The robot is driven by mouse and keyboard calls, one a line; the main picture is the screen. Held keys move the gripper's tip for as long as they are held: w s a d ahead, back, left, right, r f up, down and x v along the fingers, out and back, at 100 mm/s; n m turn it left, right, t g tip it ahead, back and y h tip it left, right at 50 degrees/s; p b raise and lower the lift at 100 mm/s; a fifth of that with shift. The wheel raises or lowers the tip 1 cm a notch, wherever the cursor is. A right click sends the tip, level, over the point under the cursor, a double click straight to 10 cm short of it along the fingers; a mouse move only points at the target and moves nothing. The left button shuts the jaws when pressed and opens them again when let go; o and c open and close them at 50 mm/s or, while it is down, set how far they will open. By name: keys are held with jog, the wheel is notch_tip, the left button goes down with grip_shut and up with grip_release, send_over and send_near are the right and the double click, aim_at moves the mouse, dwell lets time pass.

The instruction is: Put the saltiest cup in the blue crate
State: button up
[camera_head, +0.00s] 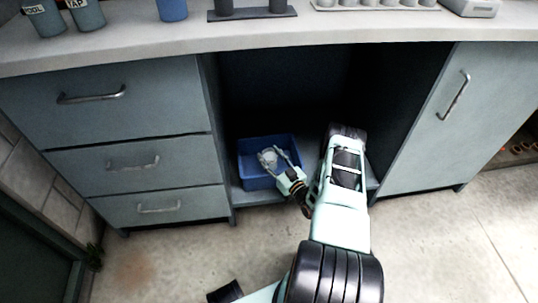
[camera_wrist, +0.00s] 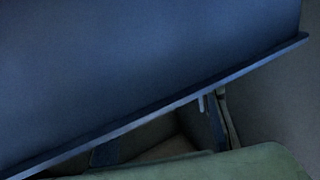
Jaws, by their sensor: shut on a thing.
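The blue crate (camera_head: 250,178) stands in the open bay under the counter. My gripper (camera_head: 277,158) reaches into the crate's opening, shut on a greyish cup (camera_head: 268,156); its label is not readable. In the wrist view a broad blue crate wall and rim (camera_wrist: 150,75) fill the upper part. A grey-green surface (camera_wrist: 220,166), apparently the held cup, covers the bottom edge. Whether the cup touches the crate floor cannot be told. On the counter, a cup marked POOL (camera_head: 45,18) and a cup marked TAP (camera_head: 87,14) stand at the left.
A blue cup (camera_head: 172,9), a dark rack (camera_head: 252,15), a pale tray (camera_head: 375,5) and a grey device (camera_head: 470,7) stand on the counter (camera_head: 300,32). Drawers (camera_head: 130,165) flank the bay at left, a cabinet door (camera_head: 440,120) at right. My arm comes in from the front.

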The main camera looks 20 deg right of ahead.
jog(key=shift+f, duration=0.55)
jog(key=o, duration=1.3)
jog(key=shift+f, duration=0.1)
